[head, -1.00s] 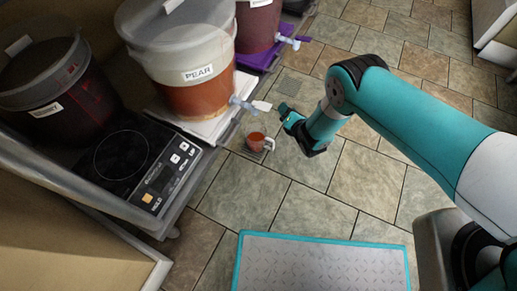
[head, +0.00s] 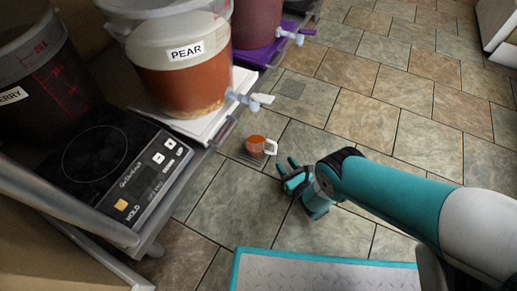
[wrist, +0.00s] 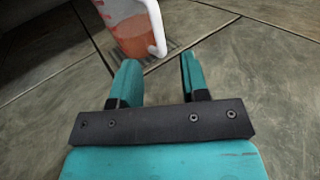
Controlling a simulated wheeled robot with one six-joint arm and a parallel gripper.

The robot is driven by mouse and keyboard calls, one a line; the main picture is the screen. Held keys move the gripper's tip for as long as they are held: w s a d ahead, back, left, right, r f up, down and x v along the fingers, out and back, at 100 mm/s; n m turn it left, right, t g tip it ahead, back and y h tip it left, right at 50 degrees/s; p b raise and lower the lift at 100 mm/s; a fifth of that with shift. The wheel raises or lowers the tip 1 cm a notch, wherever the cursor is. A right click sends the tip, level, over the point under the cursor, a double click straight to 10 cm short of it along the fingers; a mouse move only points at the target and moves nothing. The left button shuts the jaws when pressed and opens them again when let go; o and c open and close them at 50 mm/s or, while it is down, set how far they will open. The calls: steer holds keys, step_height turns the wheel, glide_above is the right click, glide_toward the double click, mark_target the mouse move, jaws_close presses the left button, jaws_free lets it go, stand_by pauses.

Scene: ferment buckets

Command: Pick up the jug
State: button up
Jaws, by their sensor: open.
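The jug (head: 255,146) is small and clear with a white handle and orange-red liquid in it. It stands below the spigot of the pear bucket. In the wrist view the jug (wrist: 128,30) is at the top, just beyond the fingertips, with its handle on the right side. My gripper (head: 286,168) is open and empty, to the lower right of the jug and apart from it. In the wrist view my gripper (wrist: 160,68) shows two teal fingers with bare floor between them, pointing toward the jug.
The pear bucket (head: 180,60) sits on a white board on the metal bench, its spigot (head: 245,99) jutting over the floor. A black scale (head: 115,165) is at the left. A purple tray (head: 265,53) holds another bucket. A floor grate lies under the jug. Tiles to the right are clear.

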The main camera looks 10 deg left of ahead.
mark_target(275, 153)
steer(key=shift+b+x, duration=0.5)
steer(key=shift+x, duration=0.6)
steer(key=w+a+b, duration=0.1)
steer(key=b, duration=0.1)
steer(key=w+a+f+b, duration=0.1)
steer(key=b, duration=0.1)
steer(key=shift+w+a+f+b, duration=0.1)
steer(key=shift+w+b, duration=0.25)
steer(key=shift+b, duration=0.05)
steer(key=shift+w+a+b, duration=0.35)
steer(key=shift+w+b, duration=0.15)
steer(key=shift+b, duration=0.25)
steer(key=shift+w+a+r, duration=0.1)
steer(key=shift+w+r, duration=0.05)
steer(key=shift+r, duration=0.15)
steer(key=shift+r, duration=0.1)
jaws_close()
